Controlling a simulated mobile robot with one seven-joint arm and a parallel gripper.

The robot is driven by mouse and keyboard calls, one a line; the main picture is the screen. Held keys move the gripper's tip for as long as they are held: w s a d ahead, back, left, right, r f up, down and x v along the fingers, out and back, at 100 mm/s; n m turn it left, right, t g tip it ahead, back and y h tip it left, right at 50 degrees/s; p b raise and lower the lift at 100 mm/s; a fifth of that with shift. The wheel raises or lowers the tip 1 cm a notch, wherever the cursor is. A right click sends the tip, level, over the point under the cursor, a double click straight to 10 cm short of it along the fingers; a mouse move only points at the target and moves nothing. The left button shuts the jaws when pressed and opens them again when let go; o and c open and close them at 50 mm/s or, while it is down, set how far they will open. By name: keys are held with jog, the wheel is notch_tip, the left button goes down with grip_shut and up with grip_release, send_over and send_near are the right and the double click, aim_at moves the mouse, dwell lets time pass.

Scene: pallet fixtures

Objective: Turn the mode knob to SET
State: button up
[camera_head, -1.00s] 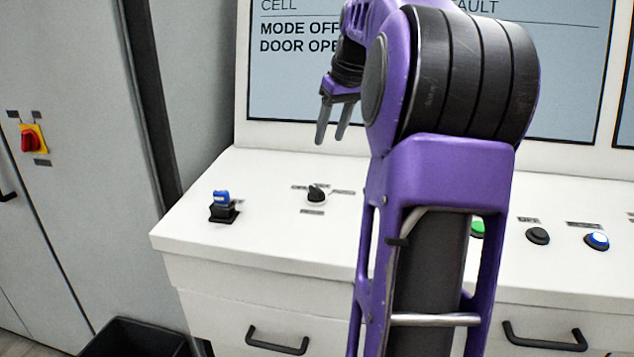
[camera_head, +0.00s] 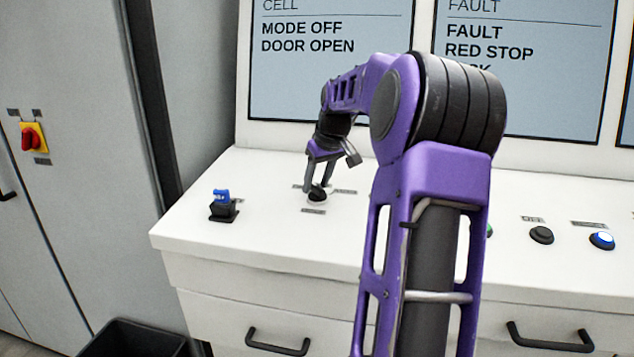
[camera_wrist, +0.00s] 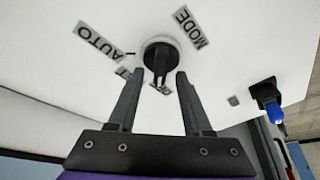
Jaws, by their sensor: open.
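The black mode knob (camera_head: 317,194) sits on a round pale base on the white console top, with small labels around it. In the wrist view the knob (camera_wrist: 160,57) lies just beyond my fingertips, beside labels reading MODE and AUTO; a third label is partly hidden behind the knob and fingers. My gripper (camera_head: 318,187) points down over the knob. In the wrist view my gripper (camera_wrist: 158,80) is open, with one finger to each side of the knob's lower part. Whether the fingers touch it, I cannot tell. The left screen (camera_head: 330,60) reads MODE OFF, DOOR OPEN.
A blue-tagged key switch (camera_head: 222,208) stands left of the knob. A black button (camera_head: 541,235) and a blue button (camera_head: 602,240) are to the right. A grey cabinet with a red-yellow switch (camera_head: 33,137) stands at the left. The console between key switch and knob is clear.

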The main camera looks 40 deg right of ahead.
grip_shut()
dwell(0.5)
jog(key=m, duration=0.2)
jog(key=m+h, duration=0.1)
jog(key=m, duration=0.1)
jog(key=shift+r+h, duration=0.1)
jog(key=shift+h, duration=0.2)
jog(key=shift+d+m+g+h+p, duration=0.1)
jog(key=shift+m+g+h+p, duration=0.55)
jog(key=shift+m, duration=1.65)
grip_release()
